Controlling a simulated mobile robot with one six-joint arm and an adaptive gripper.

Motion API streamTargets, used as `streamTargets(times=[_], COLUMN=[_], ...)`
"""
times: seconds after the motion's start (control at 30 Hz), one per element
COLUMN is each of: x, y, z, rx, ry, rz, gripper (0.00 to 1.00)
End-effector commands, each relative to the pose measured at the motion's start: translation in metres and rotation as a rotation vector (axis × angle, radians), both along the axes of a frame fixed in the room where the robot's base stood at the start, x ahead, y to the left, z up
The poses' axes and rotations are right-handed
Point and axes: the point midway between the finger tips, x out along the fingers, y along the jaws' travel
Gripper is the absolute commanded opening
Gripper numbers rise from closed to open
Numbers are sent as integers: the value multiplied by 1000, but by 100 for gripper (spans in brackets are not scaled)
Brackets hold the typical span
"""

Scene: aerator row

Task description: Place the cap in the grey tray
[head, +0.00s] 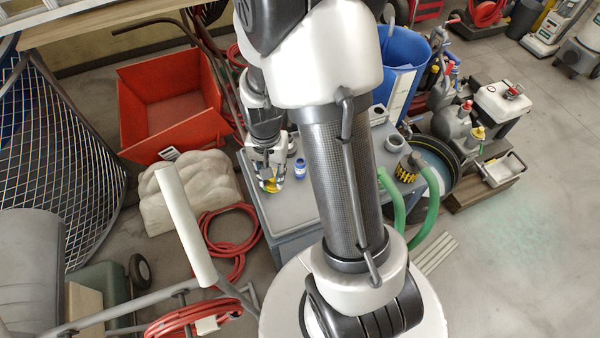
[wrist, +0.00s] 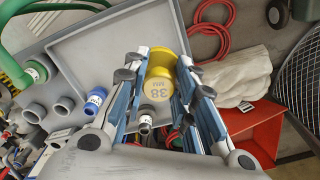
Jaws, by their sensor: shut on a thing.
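My gripper (wrist: 160,65) is shut on a yellow cap (wrist: 158,80) marked "38", held between its two blue-sided fingers. In the head view, my gripper (head: 270,174) points down with the yellow cap (head: 271,186) at its tips. The cap is over the left part of a grey, rimmed tray-like top (head: 292,216). This grey tray also shows in the wrist view (wrist: 108,48), with its bare floor to the left of the cap. I cannot tell whether the cap touches the surface below it.
A small blue-and-white bottle-like piece (head: 300,169) stands right of my gripper. Grey rings (head: 394,142), a yellow-black ring (head: 406,171) and green hoses (head: 428,205) lie farther right. A red bin (head: 170,100), a pale sack (head: 195,190) and red hose (head: 230,245) are left.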

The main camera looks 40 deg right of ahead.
Motion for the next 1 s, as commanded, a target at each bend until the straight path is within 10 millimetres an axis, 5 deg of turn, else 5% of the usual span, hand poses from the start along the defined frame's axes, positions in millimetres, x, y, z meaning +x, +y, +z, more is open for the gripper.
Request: streamTargets(times=[0.07,0.17,0.6,1.0], x=[-5,-8,-8,-7], y=[-9,-13,-12,-12], z=[13,5,-111,-151], rx=[-1,2,2,1], ry=[-1,5,7,3], rz=[-90,-138,-137,-135], gripper=[0,0,0,0])
